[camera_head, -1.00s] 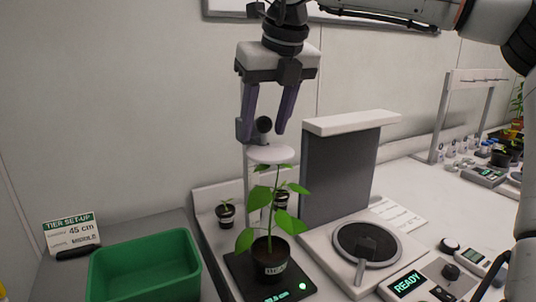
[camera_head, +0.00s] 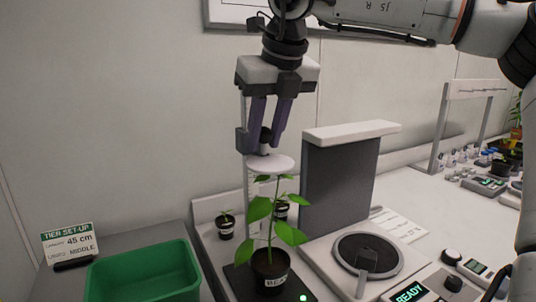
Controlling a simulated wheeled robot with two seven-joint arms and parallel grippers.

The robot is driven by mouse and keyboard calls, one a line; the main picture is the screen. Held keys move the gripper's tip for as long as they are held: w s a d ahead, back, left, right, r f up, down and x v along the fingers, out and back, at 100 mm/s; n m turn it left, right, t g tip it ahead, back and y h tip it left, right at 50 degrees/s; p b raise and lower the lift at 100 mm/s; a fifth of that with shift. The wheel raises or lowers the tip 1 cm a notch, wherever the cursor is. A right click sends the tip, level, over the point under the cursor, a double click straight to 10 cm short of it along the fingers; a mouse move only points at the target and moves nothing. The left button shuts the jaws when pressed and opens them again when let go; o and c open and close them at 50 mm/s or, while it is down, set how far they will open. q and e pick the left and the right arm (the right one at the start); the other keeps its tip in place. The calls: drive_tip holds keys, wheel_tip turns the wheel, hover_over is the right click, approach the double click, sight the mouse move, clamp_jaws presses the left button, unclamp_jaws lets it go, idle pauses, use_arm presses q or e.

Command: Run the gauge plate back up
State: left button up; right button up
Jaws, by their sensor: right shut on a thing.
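The gauge plate (camera_head: 270,164) is a white disc on a thin upright post (camera_head: 246,200). It sits at or just above the top leaves of a potted bean plant (camera_head: 270,264). A dark slider block (camera_head: 243,141) joins it to the post. My right gripper (camera_head: 267,138) points straight down above the plate, its purple fingers shut on the dark knob (camera_head: 265,140) over the disc. The pot stands on a black base with a green light (camera_head: 303,298). My left gripper does not show.
A green bin (camera_head: 142,272) and a tier set-up card reading 45 cm, middle (camera_head: 70,244) are at left. A grey upright panel with white top (camera_head: 350,131) stands close to the right.

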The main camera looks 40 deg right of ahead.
sight(265, 127)
drive_tip(key=shift+r+p, duration=2)
drive_tip(key=shift+r, duration=1.55)
drive_tip(key=o, duration=1)
drive_tip(key=shift+o, duration=0.2)
drive_tip(key=v, duration=0.8)
